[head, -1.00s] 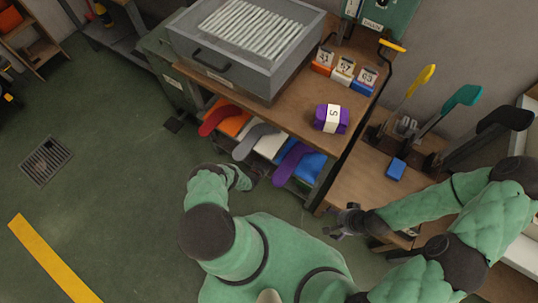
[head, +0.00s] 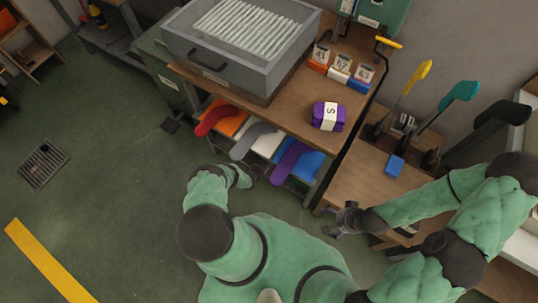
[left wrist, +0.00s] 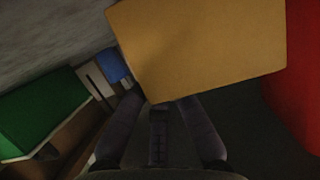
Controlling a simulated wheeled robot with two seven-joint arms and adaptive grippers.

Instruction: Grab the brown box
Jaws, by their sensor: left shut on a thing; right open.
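In the left wrist view a flat-faced, tan-brown box (left wrist: 205,45) fills the upper middle, tilted, with its lower edge at my fingertips. My left gripper (left wrist: 160,105) is shut on it. In the head view my left arm reaches towards the shelf under the workbench, and its gripper and the box are hidden there. My right gripper (head: 342,220) is open and empty beside the front edge of the lower wooden table at the right.
The workbench (head: 290,115) carries a grey case of white rods (head: 245,30), small numbered boxes and a purple sock bundle (head: 328,115). Coloured sock boards (head: 290,160) stick out below. A green block (left wrist: 40,110) and a red surface (left wrist: 295,70) flank the box.

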